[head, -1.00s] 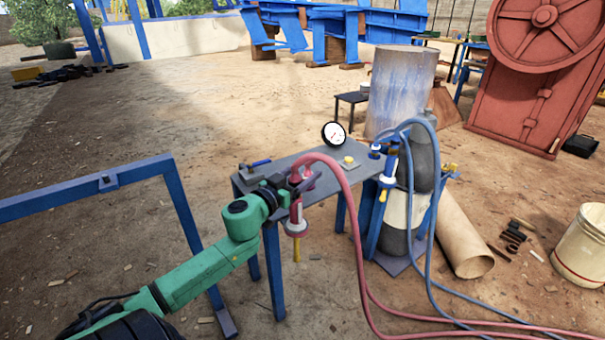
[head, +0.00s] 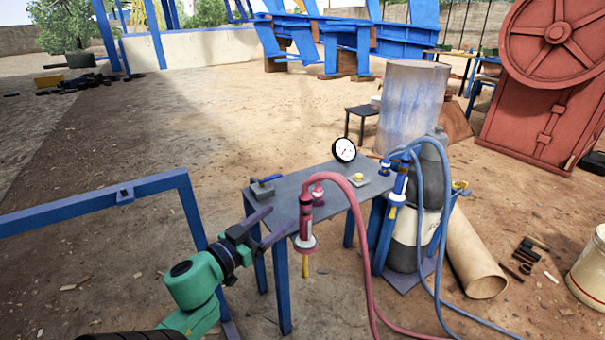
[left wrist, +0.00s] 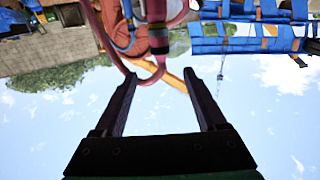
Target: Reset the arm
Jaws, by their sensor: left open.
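My left arm (head: 195,282) comes in from the lower left, and its green wrist holds the dark left gripper (head: 277,224). The gripper is open and empty, just left of the red hose fitting (head: 306,215) and apart from it. That fitting hangs upright at the table's front edge, with a yellow tip pointing down. In the left wrist view, the two open fingers (left wrist: 158,85) have nothing between them but background, and the red fitting (left wrist: 157,35) shows beyond the fingertips. My right gripper is not in view.
The grey table (head: 265,207) carries a pressure gauge (head: 344,150). A blue fitting (head: 399,185) with blue hoses hangs by the gas cylinder (head: 407,240). A blue frame (head: 75,212) stands left of my arm. Open dirt ground lies behind it.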

